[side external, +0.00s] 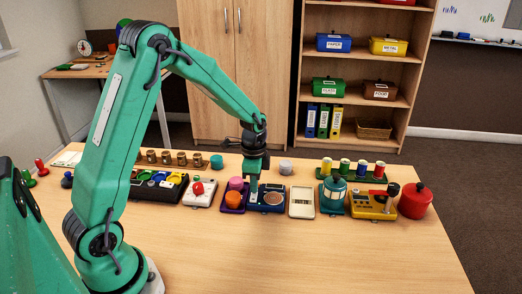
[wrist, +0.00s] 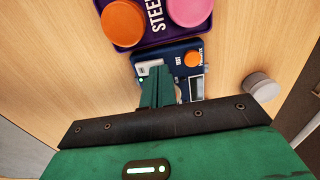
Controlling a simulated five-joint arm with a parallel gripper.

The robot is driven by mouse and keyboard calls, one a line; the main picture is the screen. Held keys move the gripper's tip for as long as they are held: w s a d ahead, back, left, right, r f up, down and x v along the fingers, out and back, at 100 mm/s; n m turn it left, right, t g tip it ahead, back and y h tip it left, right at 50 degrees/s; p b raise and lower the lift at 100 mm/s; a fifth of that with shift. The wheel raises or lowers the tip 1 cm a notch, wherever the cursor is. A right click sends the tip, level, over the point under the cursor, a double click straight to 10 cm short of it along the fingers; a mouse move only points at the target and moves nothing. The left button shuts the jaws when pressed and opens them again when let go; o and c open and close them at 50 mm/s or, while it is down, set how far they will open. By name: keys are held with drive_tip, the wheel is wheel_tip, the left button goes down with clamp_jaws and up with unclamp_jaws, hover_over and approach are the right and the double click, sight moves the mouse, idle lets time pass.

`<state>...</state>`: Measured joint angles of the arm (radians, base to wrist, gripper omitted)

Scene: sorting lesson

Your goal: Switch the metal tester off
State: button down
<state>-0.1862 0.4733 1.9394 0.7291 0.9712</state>
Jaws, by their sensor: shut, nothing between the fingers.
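In the wrist view the dark blue device (wrist: 180,48) shows an orange round part, white lettering and a display. A pale part with a small green spot (wrist: 141,79) shows at its left edge, beside my fingers; I cannot make out the switch's position. My gripper (side external: 253,188) points down at the device's left part, shut and empty. Its green fingers (wrist: 158,80) hide part of the device; I cannot tell whether they touch it.
A purple tray (side external: 233,209) with orange and pink pieces stands close left of the device. A pale scale-like box (side external: 301,203) stands close right. A grey cylinder (side external: 285,167) is behind. The table's front (side external: 300,255) is clear.

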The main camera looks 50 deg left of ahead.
drive_tip(key=shift+f, duration=0.5)
idle(0.4)
drive_tip(key=shift+r, duration=3.55)
drive_tip(key=s+d+r+n+t, duration=0.2)
drive_tip(key=s+d+r+n, duration=0.2)
drive_tip(key=s+r, duration=0.3)
drive_tip(key=s+d+r+n+t, duration=0.3)
drive_tip(key=s+r, duration=0.4)
drive_tip(key=s, duration=0.5)
drive_tip(key=shift+s+d+r+n+t, duration=0.25)
drive_tip(key=shift+s+d+n, duration=0.2)
drive_tip(key=shift+n, duration=0.55)
